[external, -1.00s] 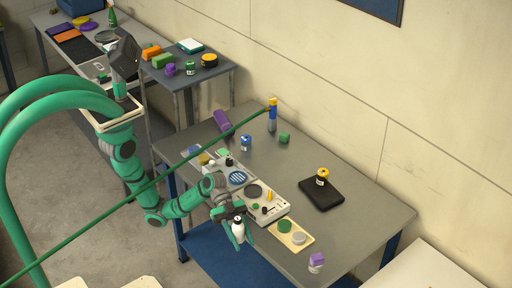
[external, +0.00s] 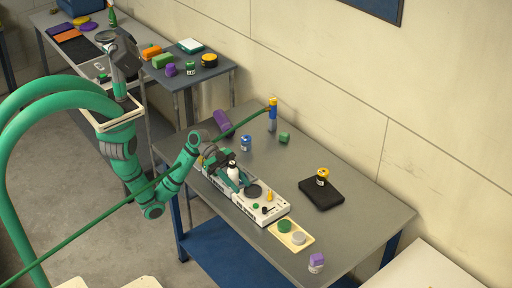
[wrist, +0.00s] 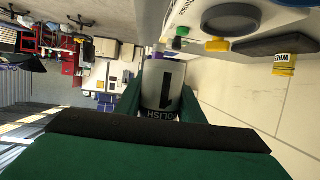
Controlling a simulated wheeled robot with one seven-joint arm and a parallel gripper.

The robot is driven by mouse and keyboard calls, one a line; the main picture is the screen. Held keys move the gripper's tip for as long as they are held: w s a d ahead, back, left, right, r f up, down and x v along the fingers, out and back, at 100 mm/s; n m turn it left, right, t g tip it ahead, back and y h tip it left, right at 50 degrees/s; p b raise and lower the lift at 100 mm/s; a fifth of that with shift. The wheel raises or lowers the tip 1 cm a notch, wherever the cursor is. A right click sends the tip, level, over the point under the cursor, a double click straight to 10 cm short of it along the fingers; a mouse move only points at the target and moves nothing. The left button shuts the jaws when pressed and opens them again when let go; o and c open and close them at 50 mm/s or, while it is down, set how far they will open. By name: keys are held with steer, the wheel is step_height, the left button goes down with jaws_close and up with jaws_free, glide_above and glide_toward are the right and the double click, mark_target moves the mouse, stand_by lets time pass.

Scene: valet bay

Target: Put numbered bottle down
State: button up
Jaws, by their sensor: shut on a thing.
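My gripper (external: 236,182) is shut on a small white bottle (external: 233,171) with a dark top, over the near-left part of the grey table (external: 360,213). The bottle appears upright in the external view, in front of or above the white console (external: 262,207); its exact height is unclear. In the wrist view the numbered bottle (wrist: 163,85) sits between the green fingers, with a black "1" and the word POLISH on its label.
A cream tray (external: 304,243) with green and grey discs lies at the console's right end.

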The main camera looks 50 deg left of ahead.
steer(key=w+a+n+t, duration=0.2)
steer(key=w+a, duration=0.2)
steer(key=a, duration=0.6)
steer(key=w+a+n+t, duration=0.1)
steer(key=w+a+t, duration=0.15)
steer(key=a, duration=0.65)
steer(key=s+a+r+n+t+y, duration=0.1)
steer(key=a+n+t+y, duration=0.15)
steer(key=a, duration=2.05)
steer(key=shift+g, duration=0.3)
steer(key=w+a+f, duration=0.1)
steer(key=w+f, duration=0.1)
steer(key=w, duration=0.2)
steer(key=w+a+f, duration=0.1)
steer(key=w+f, duration=0.2)
steer(key=w+a+f, duration=0.1)
steer(key=w+f, duration=0.2)
steer(key=w, duration=0.1)
steer(key=shift+w+a+f, duration=0.2)
steer(key=shift+w+a, duration=0.15)
steer(key=shift+a, duration=0.05)
steer(key=shift+w+a+f, duration=0.15)
steer(key=shift+w+f, duration=0.3)
steer(key=shift+f, duration=0.15)
step_height(320, 180, down, 3)
steer(key=shift+w+f, duration=0.1)
steer(key=shift+f, duration=0.25)
